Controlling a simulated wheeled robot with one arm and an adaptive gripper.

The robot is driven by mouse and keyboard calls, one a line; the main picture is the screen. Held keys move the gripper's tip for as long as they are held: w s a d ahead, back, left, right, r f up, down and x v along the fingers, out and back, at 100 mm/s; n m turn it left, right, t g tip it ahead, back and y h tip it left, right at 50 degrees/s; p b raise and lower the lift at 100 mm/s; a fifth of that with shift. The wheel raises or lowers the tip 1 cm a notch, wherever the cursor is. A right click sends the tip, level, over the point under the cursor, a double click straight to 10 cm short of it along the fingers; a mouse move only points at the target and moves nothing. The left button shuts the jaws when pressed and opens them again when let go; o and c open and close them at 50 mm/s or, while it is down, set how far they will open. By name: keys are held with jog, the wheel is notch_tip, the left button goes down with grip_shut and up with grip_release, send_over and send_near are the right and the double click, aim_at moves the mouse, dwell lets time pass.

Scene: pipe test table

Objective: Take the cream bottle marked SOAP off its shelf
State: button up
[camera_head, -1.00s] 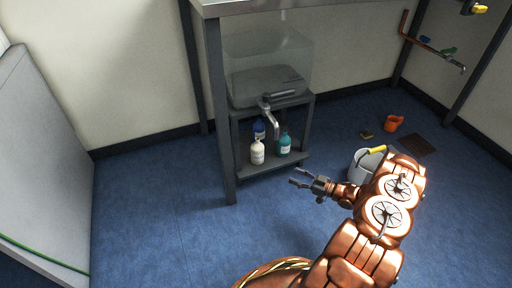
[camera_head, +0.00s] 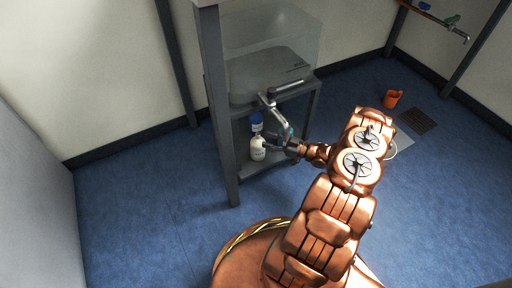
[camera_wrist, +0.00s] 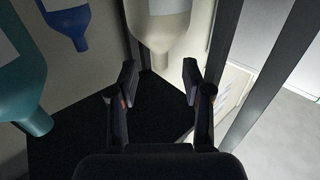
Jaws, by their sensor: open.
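The cream bottle (camera_head: 258,150) stands upright at the front of the low grey shelf (camera_head: 247,174), on the left; any marking is too small to read. My gripper (camera_head: 272,142) is open and empty, close to its right side. In the wrist view the cream bottle (camera_wrist: 163,28) appears neck down, ahead of my open gripper (camera_wrist: 161,82) and roughly in line with the gap between the fingers, which are not around it. A blue bottle (camera_head: 256,122) stands behind it. A teal bottle (camera_head: 287,133), mostly hidden by my gripper in the head view, shows at the wrist view's left (camera_wrist: 22,80).
A clear tank (camera_head: 262,50) sits above the shelf, with a metal tap (camera_head: 272,108) hanging over the bottles. A grey table leg (camera_head: 219,110) rises just left of the shelf. An orange cup (camera_head: 393,98) and a dark floor grate (camera_head: 418,121) lie right. The floor at left is clear.

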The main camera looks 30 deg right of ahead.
aim_at(260, 138)
jog(key=b+x, duration=0.1)
jog(key=x, duration=0.1)
jog(key=b+x, duration=0.1)
jog(key=x, duration=0.1)
jog(key=shift+f, duration=0.2)
jog(key=shift+w+a+r, duration=0.15)
jog(key=shift+w+a, duration=0.25)
jog(key=shift+w, duration=0.2)
grip_shut()
